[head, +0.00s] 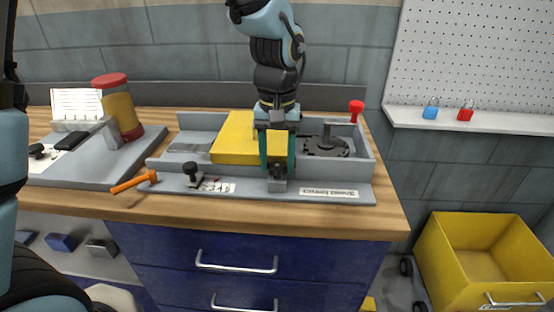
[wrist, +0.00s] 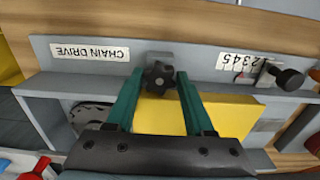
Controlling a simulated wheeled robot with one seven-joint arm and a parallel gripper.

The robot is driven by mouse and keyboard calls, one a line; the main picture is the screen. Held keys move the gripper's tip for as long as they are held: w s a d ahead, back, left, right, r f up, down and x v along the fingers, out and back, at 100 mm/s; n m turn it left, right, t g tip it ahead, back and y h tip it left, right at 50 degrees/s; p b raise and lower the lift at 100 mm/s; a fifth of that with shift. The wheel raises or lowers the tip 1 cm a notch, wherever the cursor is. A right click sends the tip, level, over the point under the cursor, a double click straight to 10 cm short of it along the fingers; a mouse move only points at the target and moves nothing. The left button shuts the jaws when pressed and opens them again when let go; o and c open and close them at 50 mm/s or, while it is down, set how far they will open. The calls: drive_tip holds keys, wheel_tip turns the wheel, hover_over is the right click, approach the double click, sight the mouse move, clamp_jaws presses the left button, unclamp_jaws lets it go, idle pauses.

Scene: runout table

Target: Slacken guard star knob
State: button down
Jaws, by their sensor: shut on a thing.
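A black star knob (wrist: 160,77) sits on a small grey block at the front edge of the chain drive unit (head: 345,188). My gripper (head: 277,168) reaches down over the unit, its two teal fingers on either side of the knob. In the wrist view my gripper (wrist: 160,72) is shut on the star knob, a finger at each side. The yellow guard (head: 232,143) lies over the middle of the unit, partly hidden behind my gripper. It also shows behind the knob in the wrist view (wrist: 228,115).
A dark sprocket (head: 325,147) lies uncovered to the right, near a red knob (head: 356,107). Another black knob (head: 192,172) and an orange-handled lever (head: 132,182) are at the front left. A red-lidded jar (head: 120,108) stands at left. A yellow bin (head: 485,255) is on the floor.

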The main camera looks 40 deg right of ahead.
sight(278, 166)
drive_tip(key=shift+d+n, duration=0.1)
drive_tip(key=shift+n, duration=2.6)
drive_tip(key=shift+c, duration=1.4)
unclamp_jaws()
wheel_tip(278, 166, up, 11)
drive_tip(key=b, duration=0.2)
drive_tip(key=shift+s+f, duration=0.1)
